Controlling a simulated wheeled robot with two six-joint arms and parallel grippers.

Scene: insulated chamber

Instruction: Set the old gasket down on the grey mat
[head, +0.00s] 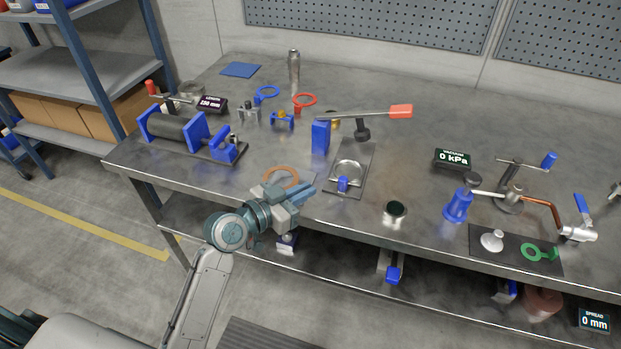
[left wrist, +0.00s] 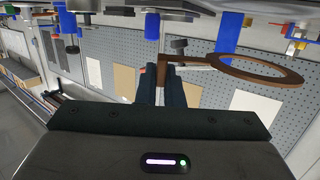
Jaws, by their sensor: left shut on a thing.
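The old gasket, a brown-orange ring with a tab (head: 283,169), is in the head view near the front edge of the workbench. In the left wrist view its ring (left wrist: 295,80) reaches out to the right of the fingers. My left gripper (head: 297,196) is shut on the gasket's tab; its fingers also show in the left wrist view (left wrist: 172,85). A flat grey patch, seemingly the grey mat (head: 308,178), lies at the ring and is partly hidden by my gripper. I cannot tell whether the ring touches it. My right gripper is not in view.
On the workbench (head: 400,160), a lever press with a red handle (head: 400,111) stands right of my gripper. A blue clamp fixture (head: 190,135) stands to the left. A dark cup (head: 395,212) is near the front edge. A green gasket (head: 537,252) lies on a dark plate at right.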

